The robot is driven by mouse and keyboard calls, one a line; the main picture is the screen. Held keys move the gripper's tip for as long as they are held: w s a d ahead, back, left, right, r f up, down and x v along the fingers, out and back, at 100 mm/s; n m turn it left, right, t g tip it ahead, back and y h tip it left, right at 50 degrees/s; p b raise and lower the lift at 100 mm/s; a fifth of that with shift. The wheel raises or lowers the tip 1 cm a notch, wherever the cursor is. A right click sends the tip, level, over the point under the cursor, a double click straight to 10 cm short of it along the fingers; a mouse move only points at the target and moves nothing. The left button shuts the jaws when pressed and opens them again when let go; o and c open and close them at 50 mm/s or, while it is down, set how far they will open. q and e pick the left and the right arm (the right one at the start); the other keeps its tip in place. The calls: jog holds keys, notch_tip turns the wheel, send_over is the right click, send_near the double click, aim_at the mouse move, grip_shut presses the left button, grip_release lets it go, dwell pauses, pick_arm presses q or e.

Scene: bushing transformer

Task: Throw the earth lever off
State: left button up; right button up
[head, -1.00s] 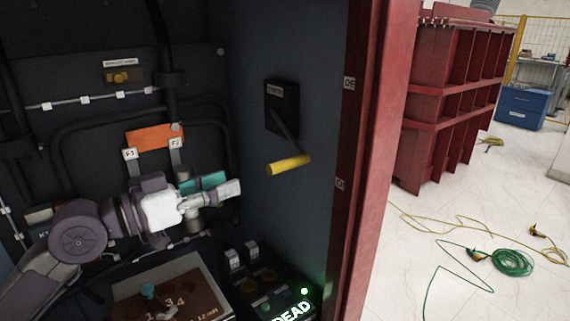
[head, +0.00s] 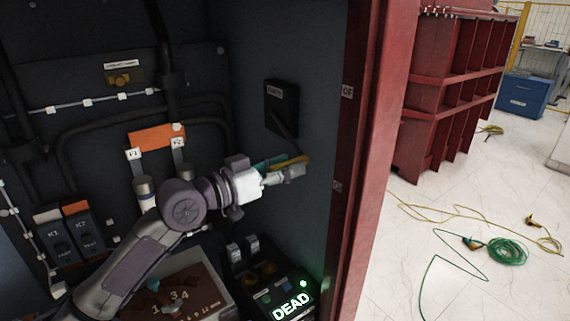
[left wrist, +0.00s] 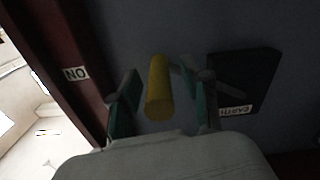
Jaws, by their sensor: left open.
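The earth lever has a yellow handle (head: 293,161) on a dark arm, which hangs down from a black plate (head: 282,108) on the cabinet's right inner wall. My left gripper (head: 284,174) is at the handle and partly covers it. In the left wrist view, my left gripper (left wrist: 163,108) is open, with the yellow handle (left wrist: 157,85) showing between its two green-padded fingers. Gaps show on both sides of the handle. The black plate (left wrist: 245,82) there carries an upside-down EARTH label. My right gripper is not in view.
A red door frame (head: 365,200) with small position labels stands right of the lever. Below is a panel with a lit DEAD sign (head: 291,306) and a green lamp. Dark switches and cables line the back wall. Coiled green cable (head: 500,250) lies on the floor outside.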

pick_arm(q)
jog(key=shift+c, duration=0.3)
grip_shut()
jog(key=shift+r, duration=0.1)
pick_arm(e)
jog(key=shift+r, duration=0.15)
